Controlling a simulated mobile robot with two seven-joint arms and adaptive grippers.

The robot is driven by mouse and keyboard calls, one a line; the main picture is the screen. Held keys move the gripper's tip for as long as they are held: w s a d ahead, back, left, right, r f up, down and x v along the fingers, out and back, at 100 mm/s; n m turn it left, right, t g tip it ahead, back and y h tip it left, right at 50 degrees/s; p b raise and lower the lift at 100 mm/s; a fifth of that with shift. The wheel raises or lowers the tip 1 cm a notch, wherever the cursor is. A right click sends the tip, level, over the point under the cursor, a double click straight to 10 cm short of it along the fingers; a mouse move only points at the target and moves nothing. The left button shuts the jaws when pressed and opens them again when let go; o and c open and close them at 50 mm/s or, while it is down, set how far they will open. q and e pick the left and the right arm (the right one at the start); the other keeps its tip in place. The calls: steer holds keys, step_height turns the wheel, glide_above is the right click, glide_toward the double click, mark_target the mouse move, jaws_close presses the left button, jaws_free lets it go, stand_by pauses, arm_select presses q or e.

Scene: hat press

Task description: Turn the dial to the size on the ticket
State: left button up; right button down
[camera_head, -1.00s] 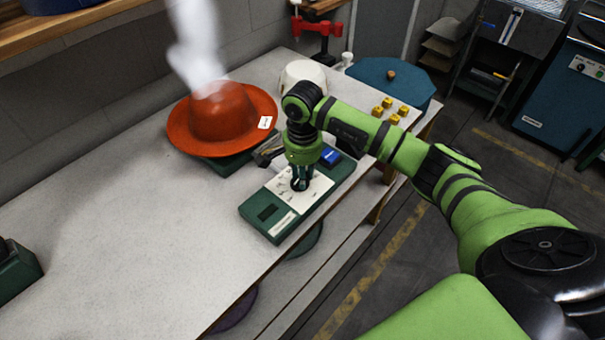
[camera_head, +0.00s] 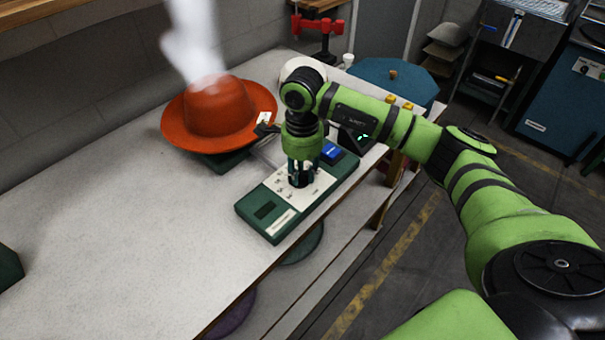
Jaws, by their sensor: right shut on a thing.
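A green control box with a white dial plate (camera_head: 273,182) lies on the worktable. My right gripper (camera_head: 300,180) points straight down over the plate and is shut on the dial, a dark knob (camera_head: 301,181) mostly hidden by the fingers. The marks on the plate are too small to read. A blue button (camera_head: 331,152) sits at the box's far end. My left gripper is not in view.
White steam rises over the hat, which sits on a green base.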

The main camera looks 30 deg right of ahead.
mark_target(302, 175)
steer(key=shift+m+b, duration=0.35)
steer(key=shift+m, duration=0.45)
steer(key=c, duration=1)
jaws_free()
steer(key=shift+r, duration=0.15)
step_height(302, 175, up, 12)
steer(key=shift+f, duration=0.1)
